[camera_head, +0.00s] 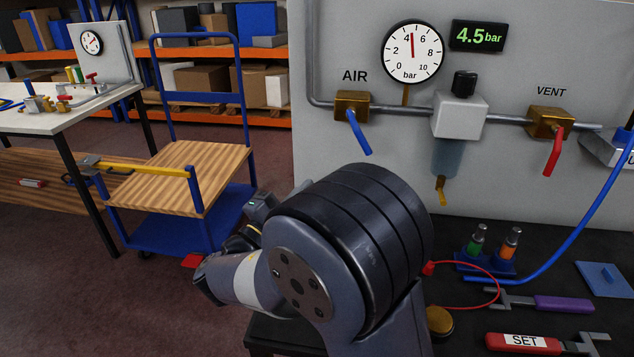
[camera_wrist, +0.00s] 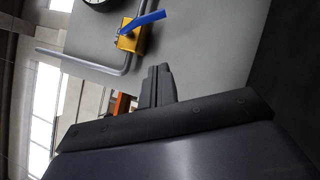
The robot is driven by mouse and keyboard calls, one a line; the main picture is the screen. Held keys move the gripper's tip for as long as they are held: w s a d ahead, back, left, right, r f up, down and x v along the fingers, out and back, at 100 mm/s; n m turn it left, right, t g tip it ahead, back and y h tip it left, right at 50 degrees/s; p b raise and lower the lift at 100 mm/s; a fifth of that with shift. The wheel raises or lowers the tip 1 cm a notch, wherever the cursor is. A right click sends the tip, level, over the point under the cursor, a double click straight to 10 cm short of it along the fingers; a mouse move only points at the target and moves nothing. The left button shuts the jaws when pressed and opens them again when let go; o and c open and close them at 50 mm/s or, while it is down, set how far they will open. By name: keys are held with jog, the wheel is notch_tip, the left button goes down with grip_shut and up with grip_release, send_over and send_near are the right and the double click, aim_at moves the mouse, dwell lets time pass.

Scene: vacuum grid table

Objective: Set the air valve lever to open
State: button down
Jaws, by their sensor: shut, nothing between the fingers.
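The air valve (camera_head: 351,104) is a brass block on the grey pipe under the word AIR. Its blue lever (camera_head: 358,132) hangs down and slightly right, across the line of the pipe. In the wrist view the valve's brass body (camera_wrist: 131,40) and blue lever (camera_wrist: 144,19) show at the top, beyond the fingers. My gripper (camera_wrist: 157,72) is shut and empty, its dark fingertips apart from the lever in that picture. In the head view my arm's large joint fills the lower middle, and I cannot make out the fingertips clearly.
Right of the air valve are a filter bowl (camera_head: 446,155) and the vent valve's red lever (camera_head: 552,157). A round gauge (camera_head: 413,51) and a 4.5 bar display (camera_head: 479,36) sit above. Tools, including a red-handled one (camera_head: 523,343), lie on the dark bench. A blue cart (camera_head: 178,178) stands left.

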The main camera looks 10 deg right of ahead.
aim_at(359, 131)
jog(key=w+d+r+p, duration=0.1)
jog(key=w+d+r, duration=0.3)
jog(key=d, duration=0.5)
jog(key=shift+w+d+r, duration=0.15)
jog(key=shift+w+d, duration=0.15)
jog(key=shift+w, duration=0.2)
jog(key=shift+a, duration=0.1)
